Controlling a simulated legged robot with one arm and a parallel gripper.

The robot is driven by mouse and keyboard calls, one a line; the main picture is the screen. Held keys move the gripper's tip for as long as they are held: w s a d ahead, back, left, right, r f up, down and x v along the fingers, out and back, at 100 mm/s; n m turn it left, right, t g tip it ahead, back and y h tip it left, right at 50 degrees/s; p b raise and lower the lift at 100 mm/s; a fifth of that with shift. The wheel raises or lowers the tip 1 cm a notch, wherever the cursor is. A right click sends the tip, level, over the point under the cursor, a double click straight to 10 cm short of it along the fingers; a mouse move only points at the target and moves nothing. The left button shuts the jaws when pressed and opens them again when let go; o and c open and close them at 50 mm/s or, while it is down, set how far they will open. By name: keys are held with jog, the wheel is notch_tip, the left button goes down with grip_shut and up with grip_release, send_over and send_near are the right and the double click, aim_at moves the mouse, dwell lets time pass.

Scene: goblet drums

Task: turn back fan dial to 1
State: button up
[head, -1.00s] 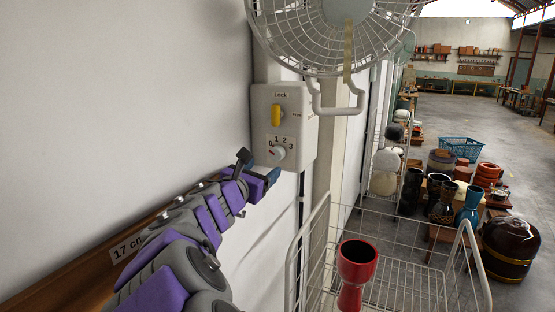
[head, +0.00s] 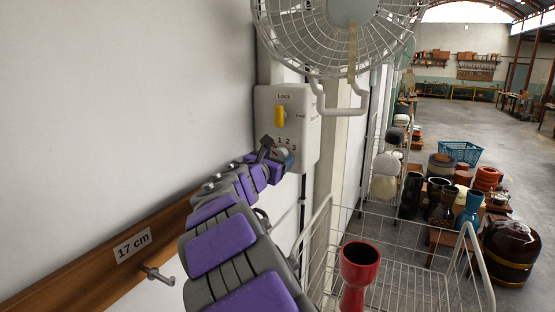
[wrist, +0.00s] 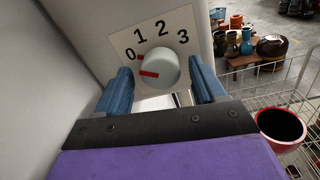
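The fan control box (head: 304,112) is white and mounted at the wall, with a yellow lock lever (head: 280,116). Its dial (wrist: 158,72) is a round pale knob with red marks on its left side, pointing left near the 0; the numbers 0, 1, 2, 3 curve above it. My gripper (wrist: 160,66) is open, with one blue finger on each side of the dial. A gap shows at the right finger; whether the left one touches the knob I cannot tell. In the head view my gripper (head: 279,155) hides the dial. The white fan (head: 335,45) is above.
A white wire rack (head: 410,285) with a red goblet drum (head: 359,272) stands to the right of my arm. A wooden rail (head: 95,268) with a hook runs along the left wall. Drums and a blue basket (head: 460,152) are farther off.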

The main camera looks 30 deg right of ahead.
jog(key=shift+a, duration=0.35)
jog(key=c, duration=0.3)
jog(key=shift+s+d+r, duration=0.1)
jog(key=shift+d, duration=0.3)
jog(key=c, duration=0.5)
jog(key=shift+c, duration=1.2)
jog(key=shift+m+b, duration=0.3)
jog(key=m+b, duration=0.2)
jog(key=shift+f+m, duration=0.25)
jog(key=shift+m, duration=0.05)
jog(key=shift+m+b, duration=1.4)
jog(key=shift+m, duration=0.9)
